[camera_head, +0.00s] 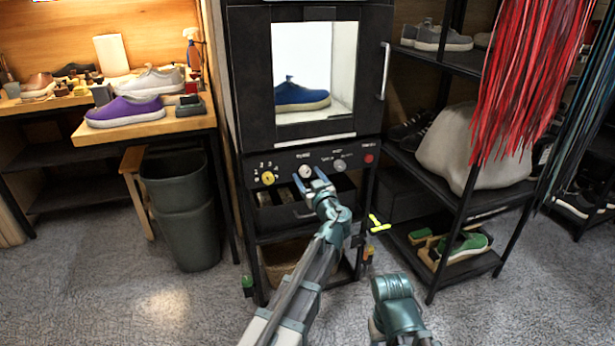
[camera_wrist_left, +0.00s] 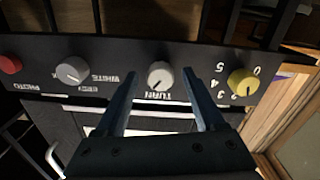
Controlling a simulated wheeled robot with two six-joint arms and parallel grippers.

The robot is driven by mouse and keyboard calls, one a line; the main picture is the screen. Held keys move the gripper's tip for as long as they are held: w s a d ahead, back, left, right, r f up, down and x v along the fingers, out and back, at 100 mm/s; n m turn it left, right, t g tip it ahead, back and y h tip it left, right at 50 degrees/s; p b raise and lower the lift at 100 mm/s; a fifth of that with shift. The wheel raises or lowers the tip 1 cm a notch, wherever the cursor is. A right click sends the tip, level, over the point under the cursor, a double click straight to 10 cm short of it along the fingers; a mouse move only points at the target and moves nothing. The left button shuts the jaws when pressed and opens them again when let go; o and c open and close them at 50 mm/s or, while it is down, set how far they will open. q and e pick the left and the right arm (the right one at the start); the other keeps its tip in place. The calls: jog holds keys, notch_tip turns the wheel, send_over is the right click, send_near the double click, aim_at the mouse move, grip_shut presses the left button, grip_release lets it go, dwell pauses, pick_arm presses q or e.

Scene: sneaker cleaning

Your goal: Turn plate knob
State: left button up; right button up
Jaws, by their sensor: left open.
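The black cabinet's panel has a white-grey knob (camera_head: 305,171) in the middle; in the left wrist view this knob (camera_wrist_left: 160,75) sits above the upside-down label "TURN". I take it as the plate knob. My left gripper (camera_head: 309,176) is open in front of the panel. In the left wrist view its two fingers (camera_wrist_left: 160,73) reach up on either side of the knob, with a gap visible at each side. I cannot tell how far the tips are from the panel. My right gripper does not show; only a teal part of my right arm is at the bottom.
A yellow numbered knob (camera_head: 267,178) is left of the middle knob. A grey knob (camera_head: 340,165) and a red button (camera_head: 368,158) are to its right. A blue shoe (camera_head: 302,94) is inside the lit chamber. A bin (camera_head: 182,215) stands left, a shoe rack (camera_head: 463,207) right.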

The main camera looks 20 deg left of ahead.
pick_arm(q)
jog(key=shift+w+a, duration=0.2)
jog(key=shift+w, duration=0.05)
jog(key=shift+c, duration=0.3)
grip_shut()
jog(key=shift+m, duration=0.3)
